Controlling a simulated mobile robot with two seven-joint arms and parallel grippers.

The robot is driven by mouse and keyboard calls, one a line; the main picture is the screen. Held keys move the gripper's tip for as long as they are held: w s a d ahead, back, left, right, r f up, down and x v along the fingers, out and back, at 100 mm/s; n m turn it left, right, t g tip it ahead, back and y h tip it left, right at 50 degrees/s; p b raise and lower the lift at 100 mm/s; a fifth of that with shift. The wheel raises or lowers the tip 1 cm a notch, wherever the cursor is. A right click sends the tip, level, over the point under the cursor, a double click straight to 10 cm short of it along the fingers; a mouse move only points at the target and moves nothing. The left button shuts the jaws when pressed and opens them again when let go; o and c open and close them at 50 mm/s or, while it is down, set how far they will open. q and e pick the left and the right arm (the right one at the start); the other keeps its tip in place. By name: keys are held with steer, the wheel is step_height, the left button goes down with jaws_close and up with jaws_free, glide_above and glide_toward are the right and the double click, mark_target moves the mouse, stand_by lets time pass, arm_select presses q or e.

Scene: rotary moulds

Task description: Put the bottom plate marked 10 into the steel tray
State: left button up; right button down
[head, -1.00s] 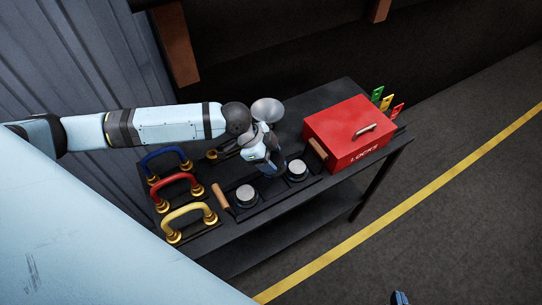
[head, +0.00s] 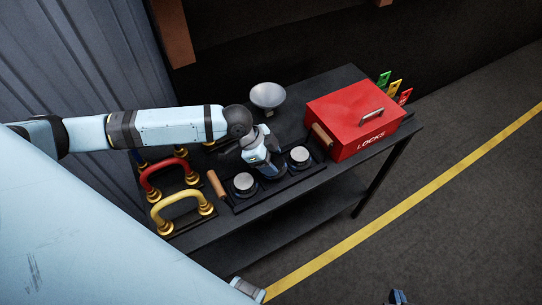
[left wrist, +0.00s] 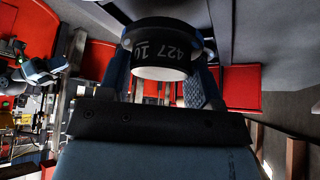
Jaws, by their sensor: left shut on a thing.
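My left gripper (head: 270,172) is shut on a dark round plate (left wrist: 160,68) with the numbers 427 and 10 on its rim, readable upside down in the left wrist view. The gripper points down over the middle of a dark tray (head: 282,190) with wooden handles, between two round pieces with pale tops (head: 243,182) (head: 300,155). I cannot tell whether the held plate touches the tray. A small blue-tipped part at the bottom edge, likely my right gripper (head: 399,297), is mostly cut off.
A red LOCKS box (head: 354,122) stands right of the tray, close to its handle. A silver bowl-shaped thing (head: 268,95) is behind. Red (head: 160,172) and yellow (head: 180,205) handled pieces stand left. The table's (head: 345,78) back is partly clear.

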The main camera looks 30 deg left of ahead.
arm_select(q)
steer(key=shift+f, duration=0.35)
steer(key=shift+a+p, duration=0.1)
steer(key=shift+p, duration=0.2)
stand_by(0.4)
steer(key=shift+f, duration=0.2)
stand_by(0.8)
steer(key=shift+p, duration=0.6)
stand_by(0.4)
steer(key=shift+f+b, duration=0.3)
steer(key=shift+f, duration=0.5)
stand_by(0.3)
steer(key=o, duration=1.2)
steer(key=shift+s, duration=0.1)
